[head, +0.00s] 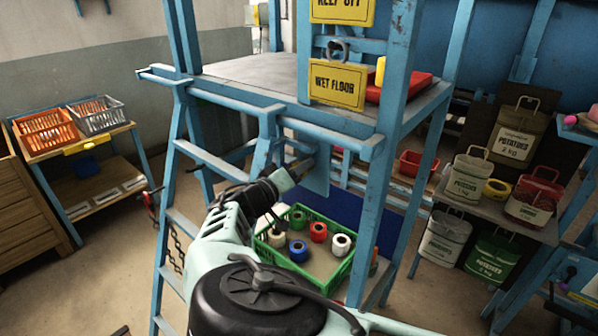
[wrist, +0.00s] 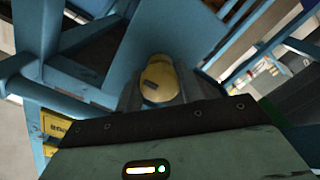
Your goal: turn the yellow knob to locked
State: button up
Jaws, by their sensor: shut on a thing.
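The yellow knob (wrist: 160,76) shows in the wrist view, rounded, with a small dark mark on its face. It sits against a blue panel (wrist: 175,35). My gripper (wrist: 158,94) is shut on the knob, with a grey finger at each side of it. In the head view my gripper (head: 297,169) reaches to a blue plate (head: 317,172) under the platform. The knob is mostly hidden there by my arm and gripper. I cannot read the lock position from these frames.
A blue ladder frame and platform (head: 265,72) surround my arm closely. Below is a green crate (head: 334,275) with several coloured spools. Yellow signs (head: 337,85) hang at the platform. At right, a shelf holds potato sacks (head: 468,180). Open floor (head: 110,255) lies at left.

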jog(key=n+b, duration=0.1)
jog(key=b, duration=0.1)
jog(key=n+b, duration=0.2)
jog(key=shift+f, duration=0.25)
jog(key=n+b, duration=0.2)
jog(key=n, duration=0.2)
jog(key=shift+r+n+b, duration=0.1)
jog(key=shift+n+b, duration=0.25)
jog(key=shift+n, duration=0.05)
jog(key=n, duration=0.5)
jog(key=shift+r+b, duration=0.1)
jog(key=shift+b, duration=0.3)
jog(key=n, duration=0.4)
jog(key=shift+n, duration=0.3)
jog(key=o, duration=1)
jog(key=b+v, duration=0.5)
jog(key=v, duration=1.2)
jog(key=shift+s+a, duration=0.15)
jog(key=shift+s, duration=0.05)
